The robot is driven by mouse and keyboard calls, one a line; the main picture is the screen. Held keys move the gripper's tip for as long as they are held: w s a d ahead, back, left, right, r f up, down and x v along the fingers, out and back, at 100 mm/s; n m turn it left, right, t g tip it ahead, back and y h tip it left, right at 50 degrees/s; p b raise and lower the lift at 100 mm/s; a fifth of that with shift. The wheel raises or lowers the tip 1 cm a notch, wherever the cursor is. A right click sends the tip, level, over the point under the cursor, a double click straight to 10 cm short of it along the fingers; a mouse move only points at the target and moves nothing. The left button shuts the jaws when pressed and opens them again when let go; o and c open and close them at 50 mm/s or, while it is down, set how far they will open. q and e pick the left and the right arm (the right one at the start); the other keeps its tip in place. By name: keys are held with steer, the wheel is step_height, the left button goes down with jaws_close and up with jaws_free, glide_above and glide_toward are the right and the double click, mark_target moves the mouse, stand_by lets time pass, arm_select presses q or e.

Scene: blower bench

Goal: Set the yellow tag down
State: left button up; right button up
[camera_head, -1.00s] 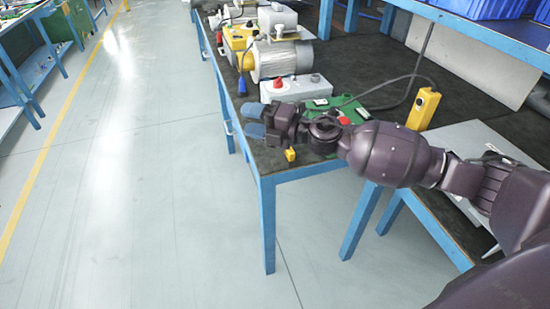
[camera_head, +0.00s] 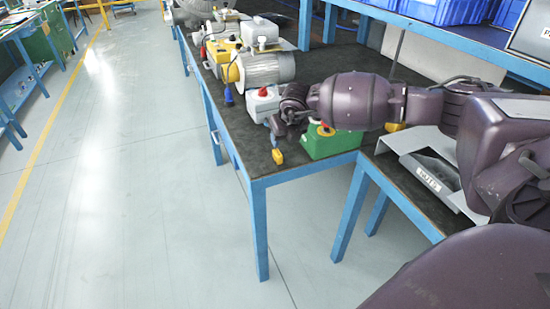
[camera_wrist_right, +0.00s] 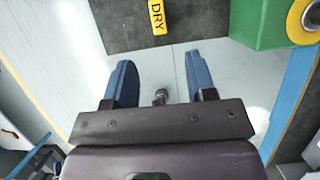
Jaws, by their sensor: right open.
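The yellow tag (camera_head: 277,156) lies on the dark bench top near its front corner. In the right wrist view the tag (camera_wrist_right: 157,17), marked "DRY", lies flat on the dark surface close to its edge. My right gripper (camera_wrist_right: 160,80) is open, with its two blue fingers apart and nothing between them. The tag is beyond the fingertips and apart from them. In the head view the right gripper (camera_head: 276,126) is just behind the tag, partly hidden by its own wrist. My left gripper is in neither view.
A green box (camera_head: 330,146) with a red button stands right of the tag, close to my right wrist; it also shows in the wrist view (camera_wrist_right: 272,22). A grey motor (camera_head: 265,70) and grey box (camera_head: 262,104) stand behind. A "NUTS" bin (camera_head: 430,178) is at right. The floor at left is clear.

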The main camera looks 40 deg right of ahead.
mark_target(279, 154)
steer(key=b+x, duration=0.1)
steer(key=x, duration=0.4)
steer(key=shift+f, duration=0.2)
steer(key=shift+w+f+b, duration=0.2)
steer(key=shift+f+b, duration=0.1)
steer(key=b+x, duration=0.1)
steer(key=x, duration=0.3)
steer(key=shift+w+f, duration=0.1)
steer(key=shift+w+f+b, duration=0.15)
steer(key=shift+f+b, duration=0.1)
steer(key=shift+b, duration=0.05)
steer(key=shift+d, duration=0.1)
steer(key=shift+r, duration=0.15)
steer(key=shift+c, duration=0.3)
jaws_close()
